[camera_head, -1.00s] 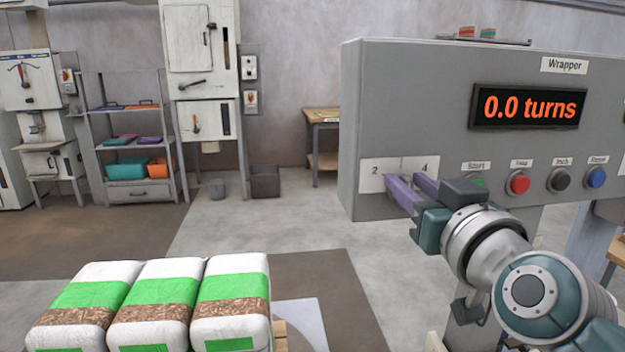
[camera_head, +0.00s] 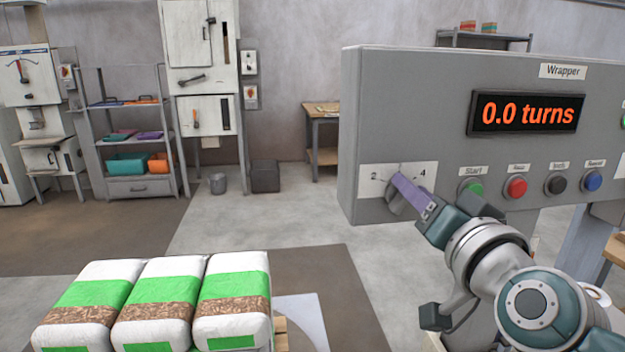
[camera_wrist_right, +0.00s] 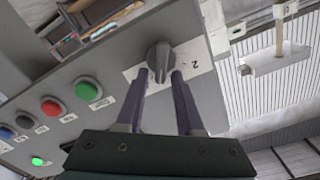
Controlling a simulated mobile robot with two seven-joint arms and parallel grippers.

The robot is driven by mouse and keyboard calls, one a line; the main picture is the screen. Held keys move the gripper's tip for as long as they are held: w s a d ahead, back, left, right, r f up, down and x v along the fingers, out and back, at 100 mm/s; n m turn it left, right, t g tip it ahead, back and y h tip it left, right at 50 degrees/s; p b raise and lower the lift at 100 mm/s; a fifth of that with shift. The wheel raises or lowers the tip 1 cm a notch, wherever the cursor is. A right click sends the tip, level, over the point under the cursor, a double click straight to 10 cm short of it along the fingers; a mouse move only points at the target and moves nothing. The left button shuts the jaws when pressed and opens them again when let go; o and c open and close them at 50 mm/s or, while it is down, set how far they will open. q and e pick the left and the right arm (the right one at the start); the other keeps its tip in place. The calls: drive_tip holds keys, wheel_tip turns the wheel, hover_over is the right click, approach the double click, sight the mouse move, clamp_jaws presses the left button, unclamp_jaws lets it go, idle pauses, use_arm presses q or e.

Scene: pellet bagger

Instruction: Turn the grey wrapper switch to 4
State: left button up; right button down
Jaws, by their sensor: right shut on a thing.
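The grey wrapper switch (camera_head: 396,203) is a round knob with a raised grip, on a white plate (camera_head: 369,171) marked 2 on the left and 4 on the right. My right gripper (camera_head: 397,181) reaches it from the lower right, and its purple fingers partly cover it in the head view. In the right wrist view the switch (camera_wrist_right: 159,55) has its grip between the two fingertips of my right gripper (camera_wrist_right: 161,77), which is shut on it. Which number the switch points to cannot be told. My left gripper is not in view.
The wrapper panel (camera_head: 420,90) shows 0.0 turns on its display (camera_head: 527,113). Green (camera_head: 470,190), red (camera_head: 516,187), black (camera_head: 556,183) and blue (camera_head: 593,181) buttons sit right of the switch, close above my right wrist. Green-banded bags (camera_head: 230,290) lie at lower left.

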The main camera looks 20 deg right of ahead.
drive_tip(key=shift+s+d+f+m, duration=0.1)
drive_tip(key=shift+f+m, duration=0.05)
drive_tip(key=shift+m, duration=0.8)
drive_tip(key=shift+d+f+m, duration=0.1)
drive_tip(key=shift+f+m, duration=0.05)
drive_tip(key=shift+m, duration=0.8)
drive_tip(key=shift+f, duration=0.15)
drive_tip(key=c, duration=1.1)
unclamp_jaws()
drive_tip(key=shift+o, duration=1.2)
drive_tip(key=shift+a, duration=0.15)
